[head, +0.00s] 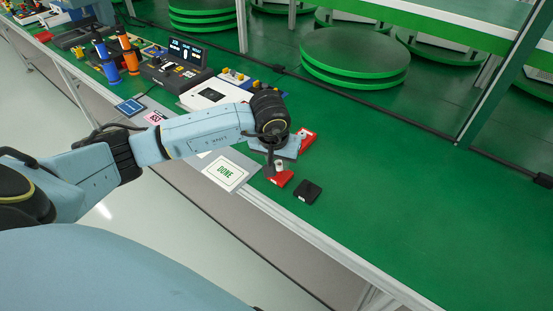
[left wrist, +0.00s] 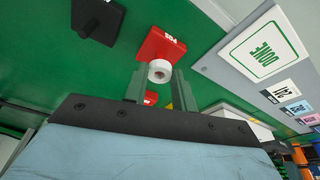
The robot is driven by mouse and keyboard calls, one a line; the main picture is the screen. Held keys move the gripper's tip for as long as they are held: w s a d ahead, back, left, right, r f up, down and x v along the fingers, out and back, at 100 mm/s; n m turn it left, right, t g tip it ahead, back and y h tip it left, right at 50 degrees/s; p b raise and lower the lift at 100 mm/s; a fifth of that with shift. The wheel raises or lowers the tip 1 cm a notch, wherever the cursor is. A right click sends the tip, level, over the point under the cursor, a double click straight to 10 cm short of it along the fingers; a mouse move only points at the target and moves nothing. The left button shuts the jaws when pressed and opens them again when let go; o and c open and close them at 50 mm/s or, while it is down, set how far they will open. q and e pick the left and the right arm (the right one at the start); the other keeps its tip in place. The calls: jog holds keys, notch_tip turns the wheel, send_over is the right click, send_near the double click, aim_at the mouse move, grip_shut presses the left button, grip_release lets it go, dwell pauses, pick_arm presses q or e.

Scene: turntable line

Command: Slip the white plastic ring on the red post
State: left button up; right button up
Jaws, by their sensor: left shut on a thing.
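My left gripper (head: 274,166) points down over the bench and is shut on the white plastic ring (left wrist: 159,71). The ring sits between the two fingertips in the left wrist view; in the head view only a small pale part shows by the fingers. A red block (head: 281,178) lies right by the fingertips. In the left wrist view this red block (left wrist: 163,43) carries pale lettering and is just beyond the ring. No upright red post shows clearly; the ring and fingers may hide it. I cannot tell whether the ring touches it. My right gripper is out of view.
A black block (head: 307,192) with a short post stands right of the red one. Another red piece (head: 306,137) is behind the gripper. A DONE card (head: 226,172) lies to the left. Boxes and orange and blue tools crowd the left; the green bench at right is clear.

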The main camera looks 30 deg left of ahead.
pick_arm(q)
jog(key=shift+a+f, duration=0.2)
jog(key=shift+f, duration=0.1)
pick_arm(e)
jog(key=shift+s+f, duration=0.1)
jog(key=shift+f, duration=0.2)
